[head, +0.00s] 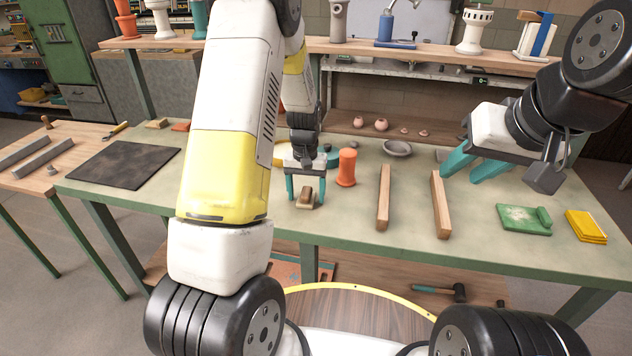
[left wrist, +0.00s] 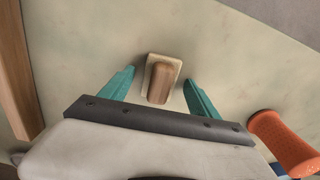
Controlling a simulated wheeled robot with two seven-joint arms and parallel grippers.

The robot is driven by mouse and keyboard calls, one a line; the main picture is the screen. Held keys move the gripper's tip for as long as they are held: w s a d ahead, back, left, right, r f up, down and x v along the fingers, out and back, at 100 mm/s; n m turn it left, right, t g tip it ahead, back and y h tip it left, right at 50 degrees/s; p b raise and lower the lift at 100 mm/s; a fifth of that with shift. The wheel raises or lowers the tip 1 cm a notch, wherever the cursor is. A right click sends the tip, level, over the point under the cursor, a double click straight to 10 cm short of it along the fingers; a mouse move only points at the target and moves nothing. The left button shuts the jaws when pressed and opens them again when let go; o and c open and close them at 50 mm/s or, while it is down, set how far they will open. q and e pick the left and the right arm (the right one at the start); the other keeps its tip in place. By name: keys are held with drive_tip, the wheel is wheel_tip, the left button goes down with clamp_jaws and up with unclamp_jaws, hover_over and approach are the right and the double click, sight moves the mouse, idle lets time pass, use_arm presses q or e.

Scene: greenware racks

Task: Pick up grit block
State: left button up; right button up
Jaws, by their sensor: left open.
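The grit block (head: 306,199), a small pale block with a brown wooden grip on top, lies on the green-topped table (head: 340,221). It also shows in the left wrist view (left wrist: 160,82). My left gripper (head: 306,193) is open above the block, with its teal fingers on either side of it. In the left wrist view the left gripper's fingers (left wrist: 158,85) are apart from the block, with a gap on each side. My right gripper (head: 462,174) is at the right above the table, its teal fingers spread with nothing between them.
An orange cylinder (head: 346,168) stands just right of the left gripper. Two wooden bars (head: 383,197) (head: 440,205) lie further right. A green pad (head: 523,220) and yellow cloths (head: 586,226) lie at the right. A dark mat (head: 124,164) lies at the left. The table in front of the block is clear.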

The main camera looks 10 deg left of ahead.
sight(305, 193)
use_arm(q)
drive_tip(key=c, duration=1.5)
drive_tip(key=shift+c, duration=0.2)
drive_tip(key=shift+r, duration=0.95)
drive_tip(key=shift+s+r, duration=0.25)
drive_tip(key=shift+r, duration=0.25)
drive_tip(key=shift+s+r, duration=0.2)
drive_tip(key=shift+r, duration=0.25)
drive_tip(key=s+r, duration=0.1)
drive_tip(key=s, duration=1.4)
drive_tip(key=shift+a, duration=0.3)
drive_tip(key=shift+r, duration=0.1)
